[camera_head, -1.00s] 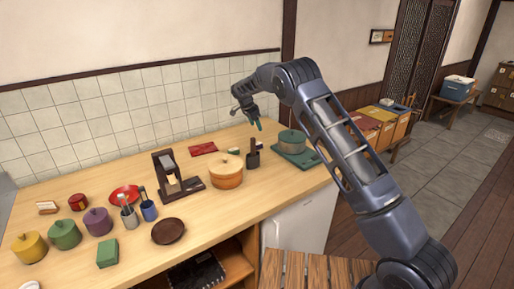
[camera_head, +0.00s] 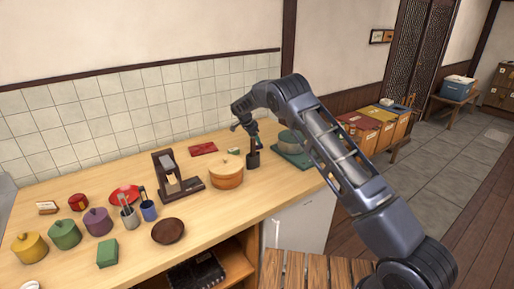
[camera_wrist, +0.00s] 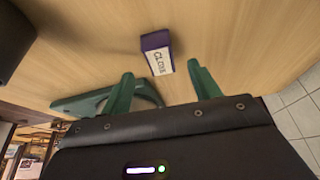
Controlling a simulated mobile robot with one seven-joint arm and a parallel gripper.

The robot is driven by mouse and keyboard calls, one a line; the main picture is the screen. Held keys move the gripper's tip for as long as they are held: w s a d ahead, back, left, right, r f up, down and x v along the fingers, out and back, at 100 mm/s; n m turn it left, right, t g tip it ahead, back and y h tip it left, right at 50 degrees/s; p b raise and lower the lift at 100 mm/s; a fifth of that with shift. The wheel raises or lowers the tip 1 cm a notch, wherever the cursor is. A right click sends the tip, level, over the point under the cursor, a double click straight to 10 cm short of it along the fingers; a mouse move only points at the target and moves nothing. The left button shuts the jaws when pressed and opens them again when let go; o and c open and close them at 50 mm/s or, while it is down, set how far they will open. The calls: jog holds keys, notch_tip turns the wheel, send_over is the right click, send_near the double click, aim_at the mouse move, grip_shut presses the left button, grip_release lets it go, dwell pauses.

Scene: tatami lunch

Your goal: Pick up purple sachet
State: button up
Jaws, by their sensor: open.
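The purple sachet (camera_wrist: 156,52) shows in the wrist view as a small purple packet with a white lettered label, on the light wooden counter. My gripper (camera_wrist: 160,85) is open, with its two green fingers apart. The sachet lies just beyond the fingertips, roughly centred between them, and is not gripped. In the head view my gripper (camera_head: 251,136) points down over the back right of the counter (camera_head: 215,215). I cannot make out the sachet in that view.
A dark upright holder (camera_head: 253,159) stands close under my gripper. An orange pot (camera_head: 226,174) is to its left, and a grey pot (camera_head: 290,141) on a green board is to its right. A red packet (camera_head: 203,149) lies near the tiled wall. Open counter lies in front.

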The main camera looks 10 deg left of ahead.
aim_at(257, 146)
jog(key=x, duration=0.3)
jog(key=shift+f, duration=0.25)
jog(key=shift+c, duration=0.2)
jog(key=c, duration=1)
